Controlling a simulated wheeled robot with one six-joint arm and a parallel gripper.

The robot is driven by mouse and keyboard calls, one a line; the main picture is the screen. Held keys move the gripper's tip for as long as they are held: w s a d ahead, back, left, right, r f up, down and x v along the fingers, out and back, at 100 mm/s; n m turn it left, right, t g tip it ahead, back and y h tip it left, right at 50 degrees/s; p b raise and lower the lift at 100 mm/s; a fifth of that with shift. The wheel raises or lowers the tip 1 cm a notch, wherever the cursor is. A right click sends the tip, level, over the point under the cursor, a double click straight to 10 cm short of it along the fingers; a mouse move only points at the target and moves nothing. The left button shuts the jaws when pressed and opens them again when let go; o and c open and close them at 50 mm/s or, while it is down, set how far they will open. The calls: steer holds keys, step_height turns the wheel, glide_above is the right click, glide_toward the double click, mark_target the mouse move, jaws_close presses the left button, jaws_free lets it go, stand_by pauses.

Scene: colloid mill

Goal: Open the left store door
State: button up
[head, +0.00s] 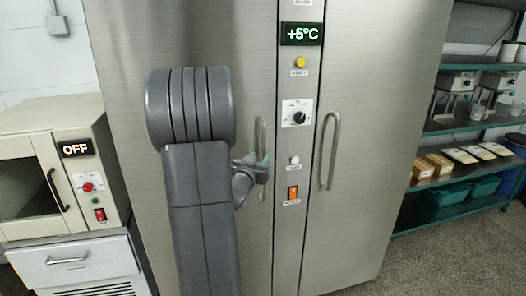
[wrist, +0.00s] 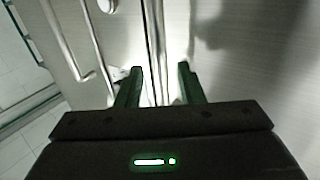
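The left store door (head: 215,35) is a tall brushed-steel panel. It looks closed against the narrow control column. Its upright bar handle (head: 260,130) is near its right edge, partly hidden by my gripper (head: 263,169). In the wrist view my gripper (wrist: 160,85) has its two dark green fingers apart. A bright upright bar, which looks like the handle (wrist: 153,40), runs down between them. Neither finger visibly presses on it. The lower end of the bar is hidden behind the gripper body.
The control column carries a +5°C display (head: 302,34), a knob (head: 299,117) and an orange switch (head: 292,193). The right door handle (head: 331,150) stands just beyond it. An oven marked OFF (head: 82,175) sits at left, shelves (head: 468,180) at right.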

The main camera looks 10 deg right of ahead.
mark_target(263, 154)
steer(key=shift+p+x, duration=0.4)
steer(key=shift+x, duration=2)
jaws_close()
